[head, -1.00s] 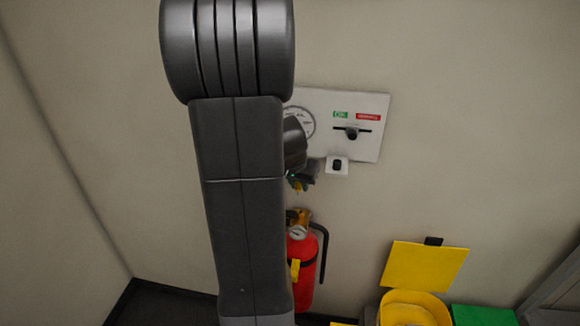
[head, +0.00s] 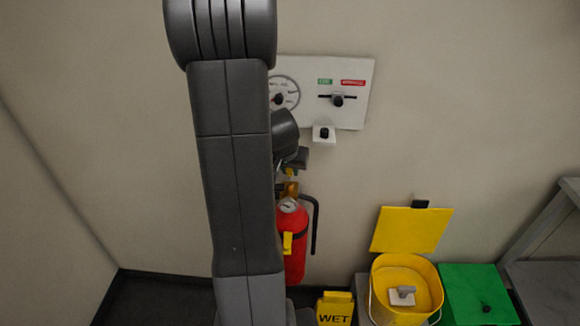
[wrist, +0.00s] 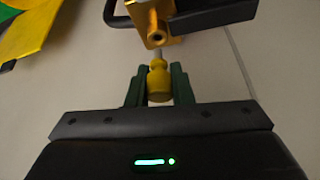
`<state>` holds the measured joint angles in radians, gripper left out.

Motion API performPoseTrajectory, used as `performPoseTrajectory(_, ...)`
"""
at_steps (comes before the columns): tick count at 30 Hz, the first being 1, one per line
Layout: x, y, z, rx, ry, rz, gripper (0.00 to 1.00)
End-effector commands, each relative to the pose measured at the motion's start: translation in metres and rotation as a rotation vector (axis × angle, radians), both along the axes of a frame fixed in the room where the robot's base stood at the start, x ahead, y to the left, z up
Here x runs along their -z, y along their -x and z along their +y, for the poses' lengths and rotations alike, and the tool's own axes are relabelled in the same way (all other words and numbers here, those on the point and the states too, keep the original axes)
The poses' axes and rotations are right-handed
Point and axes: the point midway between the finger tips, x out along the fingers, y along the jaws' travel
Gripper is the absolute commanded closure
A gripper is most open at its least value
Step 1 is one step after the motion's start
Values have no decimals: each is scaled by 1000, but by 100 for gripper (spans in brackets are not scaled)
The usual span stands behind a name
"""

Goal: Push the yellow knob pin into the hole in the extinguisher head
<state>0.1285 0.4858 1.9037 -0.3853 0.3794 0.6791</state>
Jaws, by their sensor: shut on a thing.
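The red fire extinguisher (head: 292,262) stands upright against the wall, partly behind my arm in the head view. Its brass head (head: 291,190) has a gauge and a black hose; in the wrist view the brass head (wrist: 147,14) shows at the top, with a round opening facing me. My gripper (wrist: 158,86) is shut on the yellow knob pin (wrist: 159,84), its green fingers on either side of the knob. The pin's thin grey shank points at the brass head, just below the round opening.
A white wall panel (head: 350,75) with a dial and slider is above, with a small white block (head: 324,134) below it. A yellow bucket (head: 378,290), green box (head: 480,295) and yellow WET sign (head: 335,306) stand to the right. A dark lever (wrist: 225,14) is close above the gripper.

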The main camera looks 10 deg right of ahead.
Motion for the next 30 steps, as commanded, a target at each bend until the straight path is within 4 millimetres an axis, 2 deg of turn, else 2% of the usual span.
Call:
performPoseTrajectory(3,13,0,0,1,-1,1,100)
performPoseTrajectory(5,8,0,0,1,0,0,100)
performPoseTrajectory(30,8,0,0,0,0,0,100)
